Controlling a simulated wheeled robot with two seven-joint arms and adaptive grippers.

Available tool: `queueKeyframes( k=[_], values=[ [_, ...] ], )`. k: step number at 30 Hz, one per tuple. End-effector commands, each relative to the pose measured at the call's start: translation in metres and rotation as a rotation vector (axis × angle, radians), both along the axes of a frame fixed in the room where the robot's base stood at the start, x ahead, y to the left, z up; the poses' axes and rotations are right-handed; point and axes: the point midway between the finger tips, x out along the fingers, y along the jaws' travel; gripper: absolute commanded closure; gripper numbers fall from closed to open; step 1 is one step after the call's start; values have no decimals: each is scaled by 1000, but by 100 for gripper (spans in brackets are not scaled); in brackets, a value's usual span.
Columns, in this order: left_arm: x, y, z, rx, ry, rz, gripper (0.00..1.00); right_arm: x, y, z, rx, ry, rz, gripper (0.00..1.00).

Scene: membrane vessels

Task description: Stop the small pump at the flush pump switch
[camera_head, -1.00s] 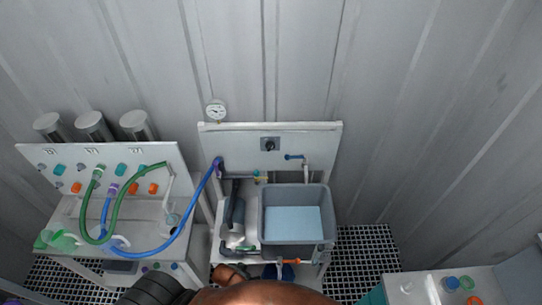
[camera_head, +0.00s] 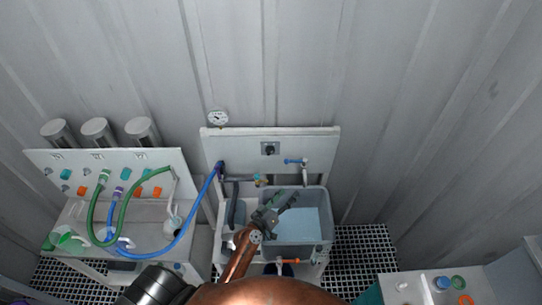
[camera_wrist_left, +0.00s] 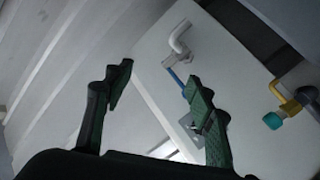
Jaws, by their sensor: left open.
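The flush pump switch (camera_head: 270,148) is a small dark knob on a grey plate, mounted on the white upright panel (camera_head: 235,145) behind the tub. My left gripper (camera_head: 289,197) is open and empty over the tub, below the switch and apart from it. In the left wrist view its two dark fingers (camera_wrist_left: 160,88) stand wide apart, with the panel beyond them. A grey plate edge shows low behind the right finger there; I cannot tell the knob's position. My right gripper is not in view.
The grey tub (camera_head: 327,225) of water stands under my left gripper. A blue-handled tap (camera_head: 295,161) sticks out right of the switch; its pipe also shows in the wrist view (camera_wrist_left: 178,45). A gauge (camera_head: 218,118) is above the panel. A hose bench (camera_head: 75,215) stands left.

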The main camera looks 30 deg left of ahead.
Motion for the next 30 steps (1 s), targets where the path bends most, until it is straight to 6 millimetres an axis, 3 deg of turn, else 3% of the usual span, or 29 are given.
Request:
queueKeyframes(
  k=[1,3,6,9,17,30],
  values=[
    [21,14,25,-76,-77,91,49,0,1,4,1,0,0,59],
    [40,41,45,-182,-155,239,49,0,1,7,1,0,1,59],
    [54,76,54,-313,-201,431,49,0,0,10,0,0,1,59],
    [59,97,48,-408,-199,573,49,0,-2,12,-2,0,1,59],
    [68,117,36,-491,-171,698,49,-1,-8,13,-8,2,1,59],
    [120,148,35,-490,-171,694,49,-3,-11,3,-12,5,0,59]
  ],
)
